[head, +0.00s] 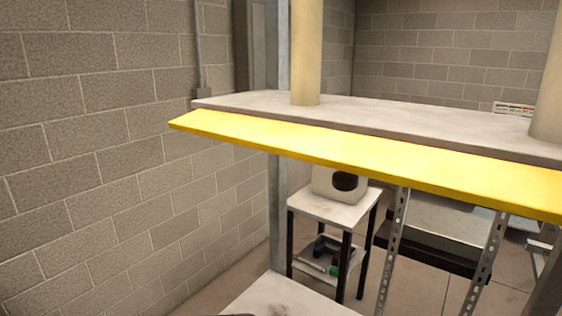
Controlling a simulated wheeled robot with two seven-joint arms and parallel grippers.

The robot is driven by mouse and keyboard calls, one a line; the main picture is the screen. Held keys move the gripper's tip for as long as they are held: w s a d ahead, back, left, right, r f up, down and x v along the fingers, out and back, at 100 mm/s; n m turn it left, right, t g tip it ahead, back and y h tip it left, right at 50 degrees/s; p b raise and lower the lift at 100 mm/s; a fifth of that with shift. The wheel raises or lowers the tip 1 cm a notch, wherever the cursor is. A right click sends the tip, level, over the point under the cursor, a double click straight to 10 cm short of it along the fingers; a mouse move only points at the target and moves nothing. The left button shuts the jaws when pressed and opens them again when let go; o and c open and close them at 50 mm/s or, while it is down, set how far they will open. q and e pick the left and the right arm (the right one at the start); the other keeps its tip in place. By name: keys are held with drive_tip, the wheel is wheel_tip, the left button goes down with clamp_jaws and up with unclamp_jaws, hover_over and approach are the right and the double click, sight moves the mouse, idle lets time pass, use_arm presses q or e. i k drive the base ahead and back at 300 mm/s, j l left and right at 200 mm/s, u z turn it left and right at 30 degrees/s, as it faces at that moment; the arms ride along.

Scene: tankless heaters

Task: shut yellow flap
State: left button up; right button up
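The yellow flap (360,160) is a long flat panel along the front edge of a grey shelf (390,122). It runs from the left of centre to the right edge of the head view, sloping down to the right in the picture. It sticks outward from the shelf edge, tilted, with its broad face showing. Its right end is cut off by the frame. Neither of my grippers shows in the head view.
Two beige cylinders (306,50) stand on the shelf. A block wall (110,130) is at left. Below and behind are a small table (330,211) with a white box (338,188), and perforated metal posts (392,250). A pale surface (275,298) is at bottom centre.

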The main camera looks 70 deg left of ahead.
sight(533, 192)
drive_tip(key=k+u, duration=0.1)
drive_tip(key=u, duration=0.25)
drive_tip(key=k+u, duration=0.1)
drive_tip(key=u, duration=0.3)
drive_tip(key=k+u, duration=0.1)
drive_tip(key=u, duration=0.25)
